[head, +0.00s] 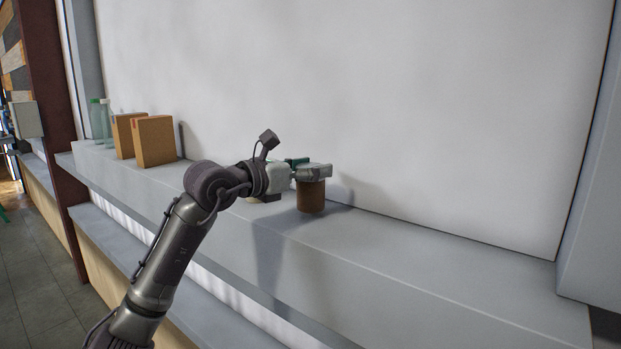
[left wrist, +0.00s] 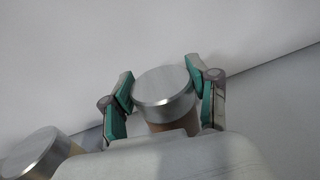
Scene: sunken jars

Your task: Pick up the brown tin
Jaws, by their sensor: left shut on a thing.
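The brown tin (head: 311,196) is upright on the grey ledge (head: 400,262), below the fingers of my left gripper (head: 312,170). In the left wrist view the brown tin (left wrist: 165,88) shows a round silver lid, with a strip of brown side below it. My left gripper (left wrist: 160,98) has a green-padded finger on each side of the tin and is shut on it. Whether the tin's base touches the ledge is hard to tell. My right gripper is not in view.
A second silver-lidded tin (left wrist: 35,152) stands close by at the lower left of the left wrist view. Two cardboard boxes (head: 155,141) and clear bottles (head: 101,120) stand on the ledge's left. A white wall (head: 430,110) rises behind. The ledge's right part is clear.

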